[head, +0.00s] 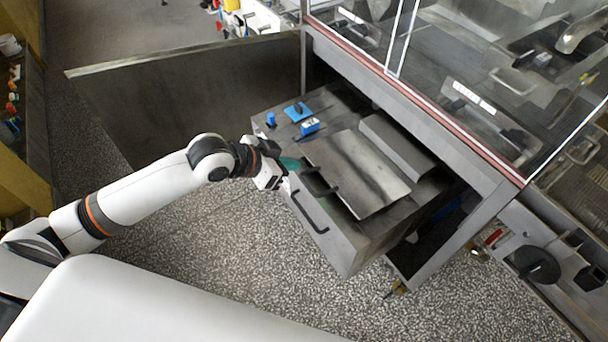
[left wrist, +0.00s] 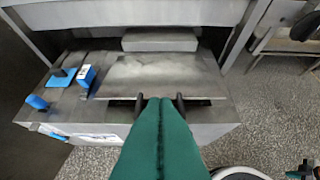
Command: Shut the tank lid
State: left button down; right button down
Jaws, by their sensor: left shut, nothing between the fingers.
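The tank (head: 335,245) is a grey metal box pulled out from under the machine frame, with a dark bar handle on its front face. Its lid (head: 365,175), a flat grey plate, lies over the top and looks about level; I cannot tell if it sits fully down. The lid also shows in the left wrist view (left wrist: 160,75), with dark fittings at its near edge. My left gripper (head: 291,164) is shut and empty, its green fingers at the lid's near edge. In the left wrist view the fingertips (left wrist: 160,101) overlap that edge between the dark fittings; contact is unclear. My right gripper is not in view.
Blue fittings (head: 298,111) stand on the tank top left of the lid. A raised grey block (head: 397,146) lies behind the lid. The machine frame (head: 420,105) with clear panels stands above. A grey panel (head: 190,95) stands left; speckled floor is open in front.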

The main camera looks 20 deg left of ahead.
pick_arm(q)
jog(key=w+d+f, duration=0.1)
jog(key=f, duration=0.1)
jog(key=w+d+f, duration=0.1)
jog(key=f, duration=0.1)
jog(key=w+d+f+p, duration=0.1)
jog(key=w+f, duration=0.1)
jog(key=f, duration=0.1)
jog(key=shift+f, duration=0.1)
jog(key=shift+s+a+f, duration=0.3)
jog(key=shift+s+f, duration=0.05)
jog(key=shift+f, duration=0.3)
jog(key=shift+f, duration=0.1)
